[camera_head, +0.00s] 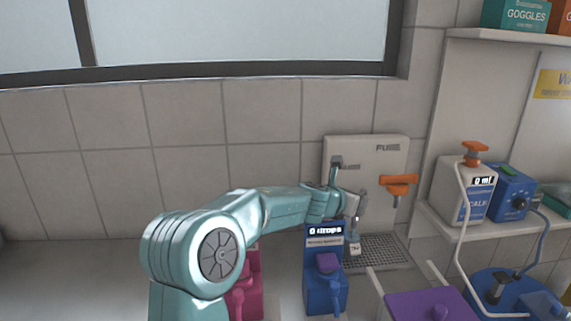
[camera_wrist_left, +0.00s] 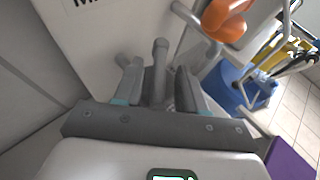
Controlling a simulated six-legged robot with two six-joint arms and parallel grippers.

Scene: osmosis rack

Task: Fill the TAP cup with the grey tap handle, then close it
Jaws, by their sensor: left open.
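The grey tap handle (camera_head: 337,164) sticks up on the left of the white wall panel (camera_head: 368,144). In the left wrist view the grey handle (camera_wrist_left: 160,52) stands between the two fingers of my left gripper (camera_wrist_left: 158,82). The fingers are spread, with a finger on each side; whether either touches the handle I cannot tell. In the head view my left gripper (camera_head: 352,202) is in front of the panel, just below the handle. The small TAP cup (camera_head: 354,246) stands below the gripper by the drip grate (camera_head: 385,252); its fill level is too small to tell. My right gripper is out of view.
An orange tap handle (camera_head: 398,184) sits right of the grey one on the panel. A blue device reading "0 drops" (camera_head: 324,268) stands before the panel. A purple block (camera_head: 432,304) is at front right.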

